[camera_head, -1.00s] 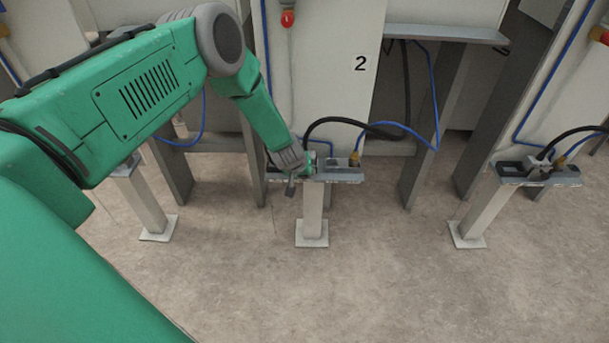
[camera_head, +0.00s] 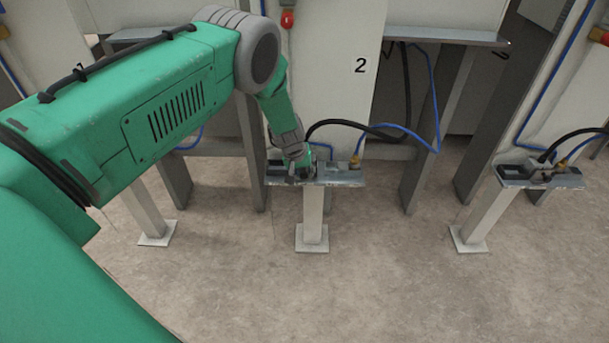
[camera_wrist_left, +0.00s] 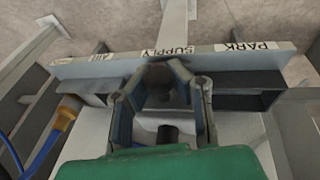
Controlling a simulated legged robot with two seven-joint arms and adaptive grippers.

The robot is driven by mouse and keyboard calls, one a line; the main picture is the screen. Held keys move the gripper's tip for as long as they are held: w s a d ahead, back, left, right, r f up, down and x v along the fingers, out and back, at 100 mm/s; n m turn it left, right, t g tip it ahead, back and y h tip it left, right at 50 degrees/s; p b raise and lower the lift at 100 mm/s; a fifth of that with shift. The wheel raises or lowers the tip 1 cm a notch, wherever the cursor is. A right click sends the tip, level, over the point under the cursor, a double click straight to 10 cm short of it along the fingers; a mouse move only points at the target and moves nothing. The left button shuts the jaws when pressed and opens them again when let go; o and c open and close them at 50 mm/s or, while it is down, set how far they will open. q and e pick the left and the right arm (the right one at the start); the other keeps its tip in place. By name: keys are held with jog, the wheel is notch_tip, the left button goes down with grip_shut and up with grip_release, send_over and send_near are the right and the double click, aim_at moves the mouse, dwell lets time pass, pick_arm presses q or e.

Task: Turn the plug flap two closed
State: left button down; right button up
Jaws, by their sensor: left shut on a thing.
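The bracket of station 2 (camera_head: 340,178) stands on a pale post in the middle of the head view. My left gripper (camera_head: 300,174) is at the left part of this bracket, pointing down. In the left wrist view my left gripper (camera_wrist_left: 163,102) has its two fingers on either side of a dark grey piece, the plug flap (camera_wrist_left: 165,76), and is shut on it. The flap sits at the bracket's SUPPLY label (camera_wrist_left: 168,50). Its exact angle is hard to tell, as the fingers and the gripper body hide part of it. My right gripper is not in view.
A black cable and a blue hose with a brass fitting (camera_head: 355,161) rise just right of the gripper. The panel marked 2 (camera_head: 335,75) stands behind. Another bracket (camera_head: 540,178) is at the right. The floor in front is clear.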

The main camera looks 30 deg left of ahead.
pick_arm(q)
jog(key=c, duration=1.4)
grip_release()
jog(key=shift+w+a+r, duration=0.15)
jog(key=shift+w+r, duration=0.05)
jog(key=shift+w, duration=0.05)
jog(key=shift+o, duration=0.2)
jog(key=shift+s+f, duration=0.1)
jog(key=v, duration=1.1)
jog(key=shift+r, duration=0.35)
jog(key=shift+s, duration=0.15)
jog(key=s+d+f+m+g+y, duration=0.1)
jog(key=s+d+f, duration=0.15)
jog(key=s, duration=0.45)
jog(key=s+d+f+m, duration=0.1)
jog(key=s+f, duration=0.3)
jog(key=s, duration=0.3)
jog(key=s+d+f+m+g+y, duration=0.1)
jog(key=s+f+m, duration=0.1)
jog(key=s+f, duration=0.3)
jog(key=s+d+r+m, duration=0.1)
jog(key=s+d, duration=0.2)
jog(key=s, duration=0.7)
jog(key=s+d+r+m+g+h, duration=0.1)
jog(key=s+d, duration=0.3)
jog(key=s, duration=0.5)
jog(key=shift+s+m+h, duration=0.3)
jog(key=shift+s+m, duration=0.05)
jog(key=shift+m, duration=0.25)
